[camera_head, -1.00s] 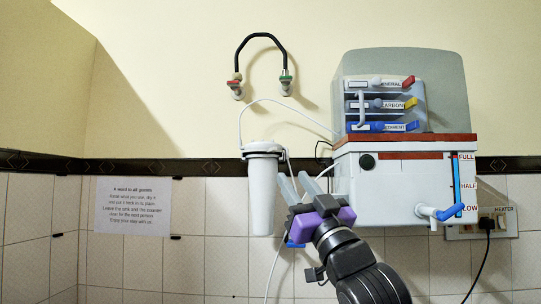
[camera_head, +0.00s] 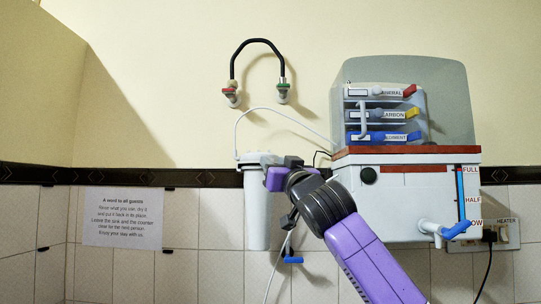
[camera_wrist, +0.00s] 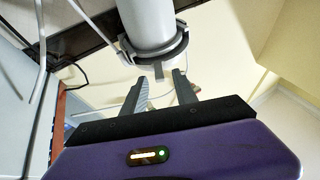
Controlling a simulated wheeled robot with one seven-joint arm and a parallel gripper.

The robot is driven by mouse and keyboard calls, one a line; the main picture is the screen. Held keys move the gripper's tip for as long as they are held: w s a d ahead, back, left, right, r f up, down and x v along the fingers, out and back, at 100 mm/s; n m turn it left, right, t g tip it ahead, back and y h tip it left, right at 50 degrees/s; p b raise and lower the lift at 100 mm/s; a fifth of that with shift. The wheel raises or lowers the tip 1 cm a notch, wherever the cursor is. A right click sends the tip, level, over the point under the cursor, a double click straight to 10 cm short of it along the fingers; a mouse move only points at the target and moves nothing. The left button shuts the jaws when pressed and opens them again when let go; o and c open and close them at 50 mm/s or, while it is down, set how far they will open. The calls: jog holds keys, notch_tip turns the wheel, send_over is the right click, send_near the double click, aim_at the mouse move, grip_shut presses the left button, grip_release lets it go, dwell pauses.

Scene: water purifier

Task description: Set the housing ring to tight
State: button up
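The white filter housing (camera_head: 257,215) hangs upright on the wall in the head view, left of the purifier. Its grey housing ring (camera_wrist: 156,48) wraps around the white body in the wrist view, with a small tab (camera_wrist: 159,71) sticking out toward me. My gripper (camera_wrist: 160,84) is open, with one finger on each side of the tab's line. The tab's end shows between the fingertips, and I cannot tell if either finger touches it. In the head view my wrist is at ring height, covering the housing's right side, and my fingertips are hard to make out.
The purifier tank (camera_head: 410,205) with its blue-handled tap (camera_head: 455,230) stands at the right, filter drawers (camera_head: 385,115) above it. A white hose (camera_head: 285,115) arches over my wrist. A blue handle (camera_head: 293,260) is below. The wall left of the housing is open, with a notice (camera_head: 123,217).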

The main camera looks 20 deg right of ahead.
jog(key=shift+p+x, duration=0.55)
jog(key=shift+x, duration=1.1)
jog(key=shift+c, duration=0.4)
grip_shut()
jog(key=shift+f, duration=0.1)
